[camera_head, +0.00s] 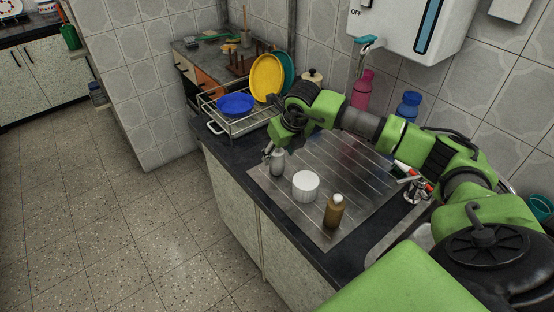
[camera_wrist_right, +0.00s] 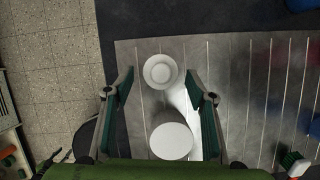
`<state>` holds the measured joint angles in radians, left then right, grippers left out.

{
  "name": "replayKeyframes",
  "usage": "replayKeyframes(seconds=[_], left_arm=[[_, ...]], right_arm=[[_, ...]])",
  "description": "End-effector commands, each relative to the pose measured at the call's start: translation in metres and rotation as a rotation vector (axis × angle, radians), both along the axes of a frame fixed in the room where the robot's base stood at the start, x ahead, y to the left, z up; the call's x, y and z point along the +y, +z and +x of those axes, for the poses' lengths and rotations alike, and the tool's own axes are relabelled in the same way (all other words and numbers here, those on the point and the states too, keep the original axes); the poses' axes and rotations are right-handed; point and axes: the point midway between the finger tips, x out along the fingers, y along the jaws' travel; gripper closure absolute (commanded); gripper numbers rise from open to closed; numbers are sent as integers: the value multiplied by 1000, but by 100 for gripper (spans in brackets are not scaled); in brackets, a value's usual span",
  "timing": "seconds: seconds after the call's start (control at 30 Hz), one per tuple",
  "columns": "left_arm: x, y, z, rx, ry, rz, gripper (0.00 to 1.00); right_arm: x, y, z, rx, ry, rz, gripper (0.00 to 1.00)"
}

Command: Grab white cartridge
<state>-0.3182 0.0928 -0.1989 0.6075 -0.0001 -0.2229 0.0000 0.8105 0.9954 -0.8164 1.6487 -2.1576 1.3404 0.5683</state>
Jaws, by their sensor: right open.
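Two pale objects stand upright on the ribbed steel drainboard (camera_head: 330,160); I cannot tell for sure which is the white cartridge. One is a slim light-grey one with a narrower top (camera_head: 278,162), seen from above as a ringed white circle in the wrist view (camera_wrist_right: 160,72). The other is a wider white ribbed cylinder (camera_head: 305,188), a plain white disc in the wrist view (camera_wrist_right: 172,141). My right gripper (camera_head: 275,152) is open above the slim one. In the wrist view its fingers (camera_wrist_right: 160,88) lie left and right of the slim one, apart from it. My left gripper is out of view.
A brown bottle with a white cap (camera_head: 334,212) stands in front of the white cylinder. A dish rack (camera_head: 235,122) with a blue bowl (camera_head: 236,104) is behind. Pink (camera_head: 362,92) and blue (camera_head: 407,106) bottles stand by the wall. A tap (camera_head: 414,190) is at right.

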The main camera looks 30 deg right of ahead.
Motion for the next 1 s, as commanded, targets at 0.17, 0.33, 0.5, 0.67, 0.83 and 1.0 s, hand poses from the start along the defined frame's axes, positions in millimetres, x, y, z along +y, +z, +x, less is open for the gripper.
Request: replayKeyframes(seconds=[0.17, 0.33, 0.5, 0.67, 0.83, 1.0], left_arm=[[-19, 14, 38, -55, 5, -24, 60], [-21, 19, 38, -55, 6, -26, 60], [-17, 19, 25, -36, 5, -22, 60], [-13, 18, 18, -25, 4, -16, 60], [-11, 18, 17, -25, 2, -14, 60], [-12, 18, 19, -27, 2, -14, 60]], right_arm=[[-1, -17, 7, 5, 0, 0, 49], [-2, -40, 16, 3, 1, 2, 49], [-2, -49, 19, 1, 1, 1, 49], [-2, -49, 19, 1, 1, 1, 49], [-2, -49, 19, 1, 1, 1, 91], [-2, -48, 19, 0, 0, 1, 92]])
